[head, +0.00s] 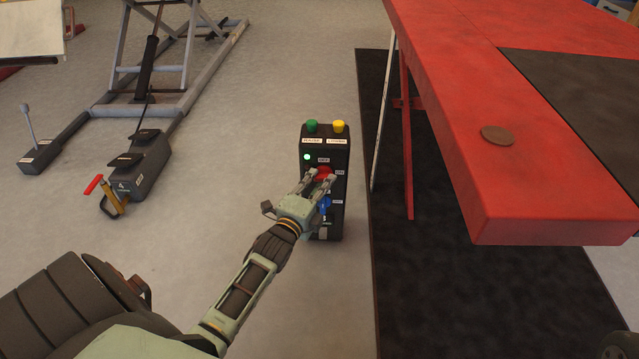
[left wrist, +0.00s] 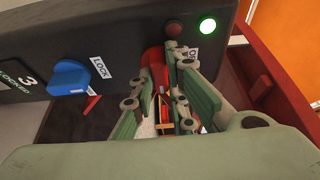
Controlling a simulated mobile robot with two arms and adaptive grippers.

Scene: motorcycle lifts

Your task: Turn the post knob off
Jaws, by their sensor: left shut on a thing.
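The black control post (head: 338,152) stands on the floor in the middle of the head view. Its red knob (head: 324,170) is on the front face, below an OFF label and beside an ON label. My left gripper (head: 321,178) is shut on the red knob. In the left wrist view the fingers (left wrist: 168,66) close around the red knob (left wrist: 151,56), which they partly hide. A green lamp (head: 307,157) on the post is lit, and it also shows in the left wrist view (left wrist: 208,26).
The post has a green button (head: 312,126) and a yellow button (head: 339,126) on top. A blue knob (head: 326,204) with a LOCK label (left wrist: 99,67) sits below the red one. A red lift table (head: 480,190) stands close on the right, over a black mat (head: 430,290).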

